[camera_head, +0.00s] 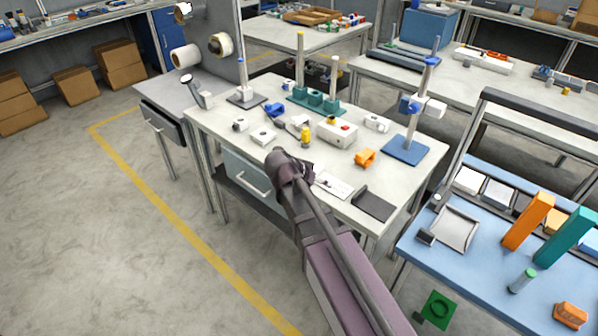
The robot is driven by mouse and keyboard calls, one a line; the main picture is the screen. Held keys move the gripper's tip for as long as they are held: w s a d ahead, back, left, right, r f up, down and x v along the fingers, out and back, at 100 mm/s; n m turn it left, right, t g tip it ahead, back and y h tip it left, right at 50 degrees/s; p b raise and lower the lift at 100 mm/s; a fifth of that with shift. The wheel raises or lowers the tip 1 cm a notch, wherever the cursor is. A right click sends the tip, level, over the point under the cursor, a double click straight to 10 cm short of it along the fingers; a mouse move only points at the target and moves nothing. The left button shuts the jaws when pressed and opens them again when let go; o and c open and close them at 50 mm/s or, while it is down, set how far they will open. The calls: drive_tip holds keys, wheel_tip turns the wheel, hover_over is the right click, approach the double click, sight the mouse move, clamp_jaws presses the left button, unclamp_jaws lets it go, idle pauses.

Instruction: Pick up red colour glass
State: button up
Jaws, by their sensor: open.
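I cannot make out any red glass in this view. The only red on the white worktable (225,122) that I can pick out is a small red spot on a white box (337,132). My arm reaches in from the bottom. My gripper (281,156) is dark, open, and over the table's front edge, above the drawer. Its fingers are small here, and I see nothing held between them. The arm hides part of the table front.
A yellow bottle (305,136), an orange part (365,158) and a blue-based stand (405,149) are on the worktable. A dark pad (373,204) lies at its front right. A blue-topped bench (470,272) stands right. Open floor (110,230) lies left.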

drive_tip(key=w+a+m+t+b, duration=0.1)
drive_tip(key=a+t+b, duration=0.1)
drive_tip(key=a, duration=0.5)
drive_tip(key=w+a+m+t+h+b, duration=0.1)
drive_tip(key=a+t+b, duration=0.1)
drive_tip(key=a, duration=0.6)
drive_tip(key=shift+w+a+r+t+b, duration=0.15)
drive_tip(key=shift+w+r+t+b, duration=0.2)
drive_tip(key=shift+t, duration=0.45)
drive_tip(key=b+x, duration=0.3)
drive_tip(key=x, duration=0.5)
drive_tip(key=shift+s, duration=0.1)
drive_tip(key=shift+w+d+f, duration=0.1)
drive_tip(key=shift+w+d, duration=0.15)
drive_tip(key=shift+d, duration=0.05)
drive_tip(key=shift+w, duration=0.1)
drive_tip(key=shift+b+x, duration=0.95)
drive_tip(key=shift+x, duration=1.55)
drive_tip(key=shift+w+a, duration=0.1)
drive_tip(key=shift+w, duration=0.05)
